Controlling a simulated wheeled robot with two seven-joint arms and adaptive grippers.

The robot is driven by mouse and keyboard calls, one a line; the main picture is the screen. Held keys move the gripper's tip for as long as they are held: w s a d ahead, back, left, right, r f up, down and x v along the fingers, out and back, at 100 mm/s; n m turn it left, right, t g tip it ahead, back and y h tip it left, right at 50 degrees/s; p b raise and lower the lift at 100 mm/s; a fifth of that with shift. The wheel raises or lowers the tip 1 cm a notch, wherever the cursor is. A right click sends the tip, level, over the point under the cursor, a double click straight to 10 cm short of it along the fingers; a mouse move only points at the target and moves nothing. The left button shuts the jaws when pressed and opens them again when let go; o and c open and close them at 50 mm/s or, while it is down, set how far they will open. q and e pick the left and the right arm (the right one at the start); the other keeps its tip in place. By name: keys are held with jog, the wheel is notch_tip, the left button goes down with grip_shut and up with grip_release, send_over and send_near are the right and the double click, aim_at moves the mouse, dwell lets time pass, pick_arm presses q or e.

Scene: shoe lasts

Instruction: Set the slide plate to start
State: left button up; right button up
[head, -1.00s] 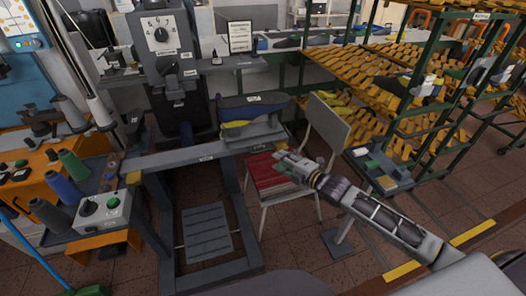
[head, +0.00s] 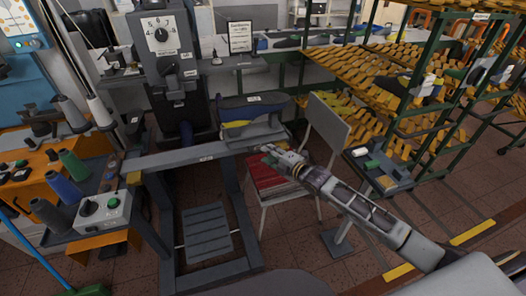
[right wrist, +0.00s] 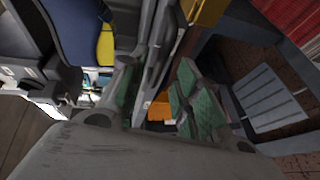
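The grey slide plate (head: 252,134) sits at the right end of a grey beam (head: 180,158) on the machine. A blue and yellow shoe last (head: 250,108) lies on top of the plate. My right gripper (head: 266,151) is just in front of and below the plate's right end. In the right wrist view its green-padded fingers (right wrist: 160,95) are spread apart. Grey edges of the machine show between and beyond them; I cannot tell whether the pads touch anything. The shoe last (right wrist: 85,30) also shows at that view's upper left. My left gripper is not in view.
A white chair (head: 327,130) with a red stack (head: 268,180) on its seat stands beside the beam, under my right arm. A control box (head: 103,212) stands at left, and green racks (head: 395,130) at right.

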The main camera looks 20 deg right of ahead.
aim_at(259, 140)
jog(key=shift+x, duration=2.1)
grip_shut()
